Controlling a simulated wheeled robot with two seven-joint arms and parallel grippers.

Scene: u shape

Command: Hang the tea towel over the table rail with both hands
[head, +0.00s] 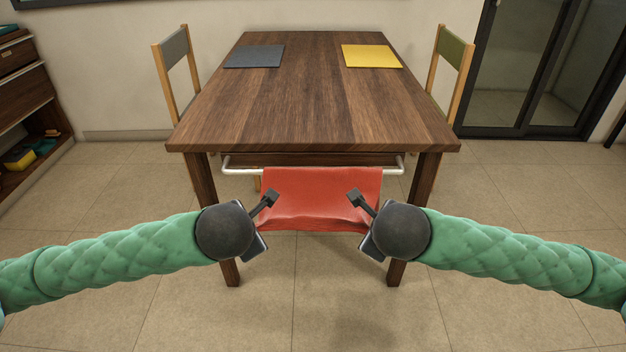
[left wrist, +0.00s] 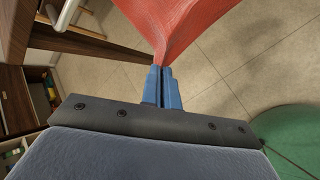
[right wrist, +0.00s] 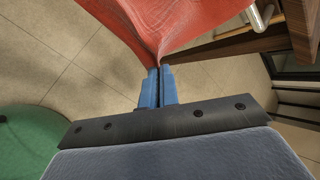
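The red tea towel (head: 320,196) hangs at the front of the table, its upper edge at the white rail (head: 240,171) and its lower part drawn toward me. The rail also shows in the right wrist view (right wrist: 262,17). My left gripper (head: 271,197) is shut on the towel's near left corner; the pinched cloth shows in the left wrist view (left wrist: 166,50). My right gripper (head: 354,197) is shut on the near right corner; the cloth gathers at its fingers in the right wrist view (right wrist: 155,50). Whether the towel passes over the rail is hidden.
The wooden table (head: 315,95) carries a grey mat (head: 254,56) and a yellow mat (head: 371,56) at its far end. Chairs stand at its left (head: 175,60) and right (head: 455,55). A shelf unit (head: 30,85) is at far left. The floor in front is clear.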

